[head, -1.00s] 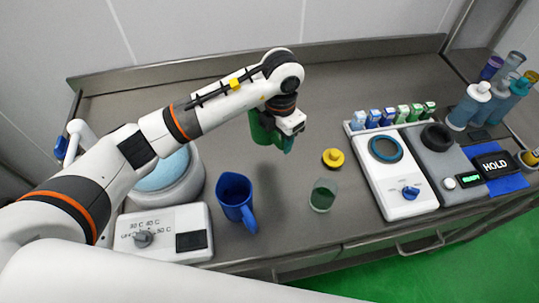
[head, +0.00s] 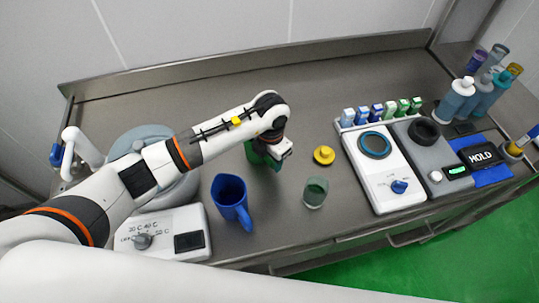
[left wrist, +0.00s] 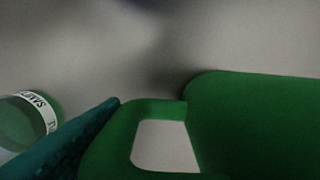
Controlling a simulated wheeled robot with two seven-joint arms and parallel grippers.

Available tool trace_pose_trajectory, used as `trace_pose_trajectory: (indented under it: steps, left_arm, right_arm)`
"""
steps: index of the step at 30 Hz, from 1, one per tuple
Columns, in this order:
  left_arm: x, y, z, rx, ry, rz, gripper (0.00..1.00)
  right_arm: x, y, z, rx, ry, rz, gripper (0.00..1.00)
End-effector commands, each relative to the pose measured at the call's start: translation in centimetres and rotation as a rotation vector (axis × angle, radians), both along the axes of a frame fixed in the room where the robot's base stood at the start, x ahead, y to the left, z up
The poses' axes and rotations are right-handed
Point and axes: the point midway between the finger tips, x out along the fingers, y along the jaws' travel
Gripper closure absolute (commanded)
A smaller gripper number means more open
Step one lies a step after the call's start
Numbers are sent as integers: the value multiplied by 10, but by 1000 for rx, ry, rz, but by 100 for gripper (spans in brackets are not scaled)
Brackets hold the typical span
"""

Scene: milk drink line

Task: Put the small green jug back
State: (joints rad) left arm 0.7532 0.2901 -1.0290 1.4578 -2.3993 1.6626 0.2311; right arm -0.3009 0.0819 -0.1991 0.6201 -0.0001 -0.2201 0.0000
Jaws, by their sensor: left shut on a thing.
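The small green jug (head: 256,154) is at the middle of the counter in the head view, partly hidden by my wrist. My left gripper (head: 276,161) is shut on it from above. In the left wrist view the jug's green body (left wrist: 260,125) fills the right side, with its handle (left wrist: 112,135) beside one teal finger (left wrist: 75,142). The jug looks upright, low over or on the counter; I cannot tell whether it touches. My right gripper is not in view.
A blue jug (head: 229,200) and a greenish glass (head: 315,192) stand in front of the green jug. A yellow-topped item (head: 323,155) lies to its right. A white scale (head: 384,172) stands further right, a white machine (head: 160,234) at left. The counter behind is clear.

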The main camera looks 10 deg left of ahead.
Motion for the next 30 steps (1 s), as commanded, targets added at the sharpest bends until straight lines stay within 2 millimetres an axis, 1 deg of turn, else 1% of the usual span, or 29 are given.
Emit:
trace_pose_trajectory:
  steps: [1, 2, 3, 6, 14, 16, 18, 20, 23, 30]
  left_arm:
    - [0, 0, -3, 0, -1, 0, 90]
    - [0, 0, -3, 1, -1, 0, 43]
    - [0, 0, -2, 0, 0, 0, 37]
    - [0, 0, -2, 0, 0, 0, 23]
    - [0, 0, -1, 0, 0, 0, 23]
    - [0, 0, 2, 0, 0, 0, 23]
    - [1, 0, 7, 0, -4, -1, 23]
    - [1, 0, 15, -1, -4, -2, 23]
    - [1, -1, 35, -1, -6, -3, 23]
    - [0, -1, 87, 0, -6, -1, 23]
  right_arm:
    - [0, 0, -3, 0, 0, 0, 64]
    - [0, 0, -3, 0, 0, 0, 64]
    - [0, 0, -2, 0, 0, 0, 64]
    - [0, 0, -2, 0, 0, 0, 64]
    - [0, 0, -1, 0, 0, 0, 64]
    - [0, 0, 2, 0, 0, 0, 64]
    - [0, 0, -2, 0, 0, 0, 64]
    - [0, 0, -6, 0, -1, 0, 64]
    - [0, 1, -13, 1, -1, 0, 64]
    - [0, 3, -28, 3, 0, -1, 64]
